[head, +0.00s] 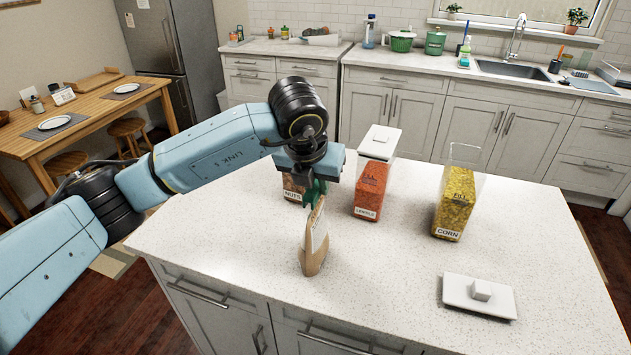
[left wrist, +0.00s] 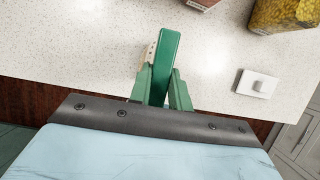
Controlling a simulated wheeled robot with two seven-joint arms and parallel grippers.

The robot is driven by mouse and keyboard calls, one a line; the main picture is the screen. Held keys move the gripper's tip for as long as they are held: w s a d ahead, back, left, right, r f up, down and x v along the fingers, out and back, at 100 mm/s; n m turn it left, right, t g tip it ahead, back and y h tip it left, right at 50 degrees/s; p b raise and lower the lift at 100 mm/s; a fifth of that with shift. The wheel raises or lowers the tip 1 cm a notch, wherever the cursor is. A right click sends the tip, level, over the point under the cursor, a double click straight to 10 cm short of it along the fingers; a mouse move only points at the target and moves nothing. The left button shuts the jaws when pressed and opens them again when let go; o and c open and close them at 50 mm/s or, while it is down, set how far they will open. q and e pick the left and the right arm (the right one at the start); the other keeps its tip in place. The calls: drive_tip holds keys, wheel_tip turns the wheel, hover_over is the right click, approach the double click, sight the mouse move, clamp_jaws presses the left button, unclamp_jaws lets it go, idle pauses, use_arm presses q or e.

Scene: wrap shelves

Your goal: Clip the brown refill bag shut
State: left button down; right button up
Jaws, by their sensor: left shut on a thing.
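The brown refill bag (head: 314,252) stands upright on the white speckled counter, with a pale label on its side. My left gripper (head: 311,186) is at the top of the bag and points down. It is shut on a green clip (left wrist: 165,65), which stands out between the fingertips in the left wrist view. In that view a small pale strip of the bag (left wrist: 151,52) shows beside the clip. The clip is at the bag's top edge; I cannot tell whether it is around the bag or only beside it. My right gripper is out of view.
Behind stand the nuts container (head: 293,190), partly hidden by my left gripper, the lentils container (head: 368,203) and the corn container (head: 455,205). One white lid (head: 478,296) lies at the front right; another (head: 380,139) is by the lentils.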

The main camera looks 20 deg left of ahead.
use_arm(q)
drive_tip(key=shift+b, duration=0.55)
idle(1.0)
drive_tip(key=shift+f+b, duration=0.8)
drive_tip(key=shift+b, duration=0.1)
idle(0.5)
drive_tip(key=shift+f+b, duration=0.25)
drive_tip(key=shift+b, duration=0.1)
drive_tip(key=c, duration=0.7)
unclamp_jaws()
drive_tip(key=shift+o, duration=0.2)
drive_tip(key=shift+p+v, duration=1.5)
drive_tip(key=shift+v, duration=2.05)
drive_tip(key=shift+f, duration=0.1)
